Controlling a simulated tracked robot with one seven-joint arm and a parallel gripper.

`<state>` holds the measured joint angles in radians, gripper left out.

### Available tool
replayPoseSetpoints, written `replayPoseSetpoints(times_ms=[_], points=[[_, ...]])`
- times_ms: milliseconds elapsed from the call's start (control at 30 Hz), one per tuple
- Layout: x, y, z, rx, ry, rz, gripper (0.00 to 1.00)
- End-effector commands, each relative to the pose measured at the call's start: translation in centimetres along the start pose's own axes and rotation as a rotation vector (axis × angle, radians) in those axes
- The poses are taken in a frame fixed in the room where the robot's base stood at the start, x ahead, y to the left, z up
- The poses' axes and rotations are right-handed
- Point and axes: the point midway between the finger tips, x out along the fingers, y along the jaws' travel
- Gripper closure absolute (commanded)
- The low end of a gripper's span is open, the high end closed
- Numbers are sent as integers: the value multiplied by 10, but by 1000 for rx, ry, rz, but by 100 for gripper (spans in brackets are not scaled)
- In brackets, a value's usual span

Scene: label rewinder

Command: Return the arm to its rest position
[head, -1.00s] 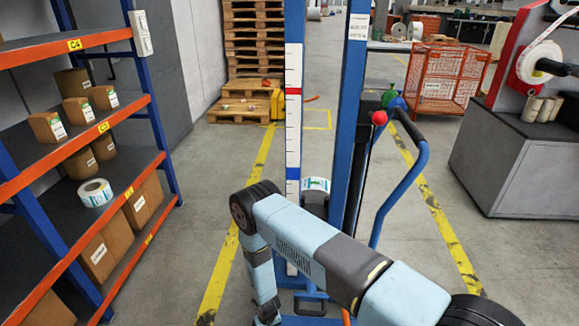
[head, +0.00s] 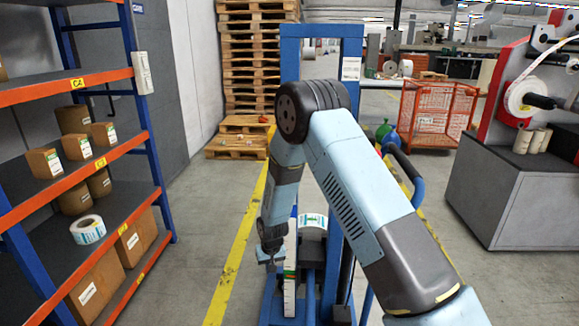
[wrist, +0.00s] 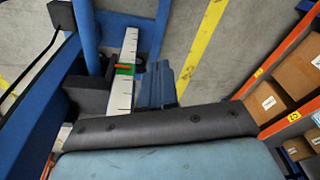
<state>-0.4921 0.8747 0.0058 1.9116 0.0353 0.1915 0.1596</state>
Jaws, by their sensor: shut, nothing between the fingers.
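My arm rises from the lower right of the head view to a high elbow, then its forearm hangs down on the left. My gripper (head: 271,262) is at the lower end, small in this view, shut and empty. It is in front of the blue lift frame (head: 292,60), close to the white measuring strip (head: 289,292). The wrist view also shows this strip (wrist: 122,85) near the blue-grey end of my arm. A roll with a white and teal label (head: 313,224) is on the lift, just right of my forearm.
An orange and blue shelf (head: 118,152) with boxes and a label roll (head: 88,230) stands on the left. A grey cabinet (head: 500,200) with a red machine stands on the right. A red mesh cage (head: 437,112) and pallets (head: 253,60) are behind. Floor left of the lift is clear.

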Motion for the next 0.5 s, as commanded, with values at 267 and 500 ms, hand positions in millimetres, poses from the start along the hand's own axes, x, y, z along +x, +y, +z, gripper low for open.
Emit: replayPoseSetpoints(times_ms=[267, 500], points=[[-109, 36, -17, 36, 48, 2, 100], [-197, 67, -13, 65, 85, 8, 100]])
